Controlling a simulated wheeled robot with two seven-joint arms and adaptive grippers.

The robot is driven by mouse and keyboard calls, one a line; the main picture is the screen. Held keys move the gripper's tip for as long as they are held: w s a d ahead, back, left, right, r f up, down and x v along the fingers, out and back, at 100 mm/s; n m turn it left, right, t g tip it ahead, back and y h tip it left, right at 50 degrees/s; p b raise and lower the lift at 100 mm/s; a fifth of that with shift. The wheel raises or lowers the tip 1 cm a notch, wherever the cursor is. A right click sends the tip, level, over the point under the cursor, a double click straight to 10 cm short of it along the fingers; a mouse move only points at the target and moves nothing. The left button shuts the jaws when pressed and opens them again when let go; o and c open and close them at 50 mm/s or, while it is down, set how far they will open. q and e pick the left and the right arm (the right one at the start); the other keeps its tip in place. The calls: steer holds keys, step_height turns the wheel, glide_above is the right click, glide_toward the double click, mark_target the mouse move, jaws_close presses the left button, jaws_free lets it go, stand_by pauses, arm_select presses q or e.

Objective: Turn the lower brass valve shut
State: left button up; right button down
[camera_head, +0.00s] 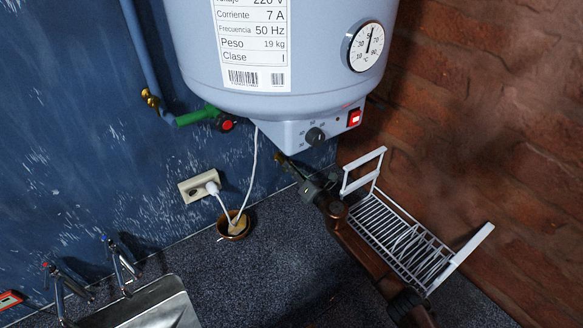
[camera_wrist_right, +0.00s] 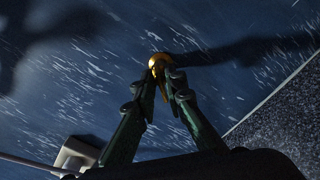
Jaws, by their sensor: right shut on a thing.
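The lower brass valve (camera_wrist_right: 158,62) shows in the right wrist view as a small yellow-gold piece in front of the blue wall. My right gripper (camera_wrist_right: 165,78) has its two dark green fingers closed on it, with the fingertips touching its sides. Much of the valve is hidden between the fingers. In the head view my right gripper (camera_head: 283,162) reaches up and left to the wall below the water heater, and the valve is too small and dark to make out well there. My left gripper is not in view.
The water heater (camera_head: 275,95) hangs just above my right gripper. A white dish rack (camera_head: 400,235) lies beside my right arm. A white plug (camera_head: 213,188) sits in a wall socket. A copper mug (camera_head: 233,228) stands below it. Another brass fitting (camera_head: 150,98) is on the blue pipe.

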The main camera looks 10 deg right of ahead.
steer(key=m+p, duration=0.3)
steer(key=m, duration=0.7)
steer(key=shift+f, duration=0.2)
stand_by(0.3)
steer(key=c, duration=2.1)
jaws_free()
steer(key=shift+w, duration=0.1)
steer(key=shift+o, duration=0.3)
steer(key=shift+d, duration=0.1)
steer(key=v, duration=1.2)
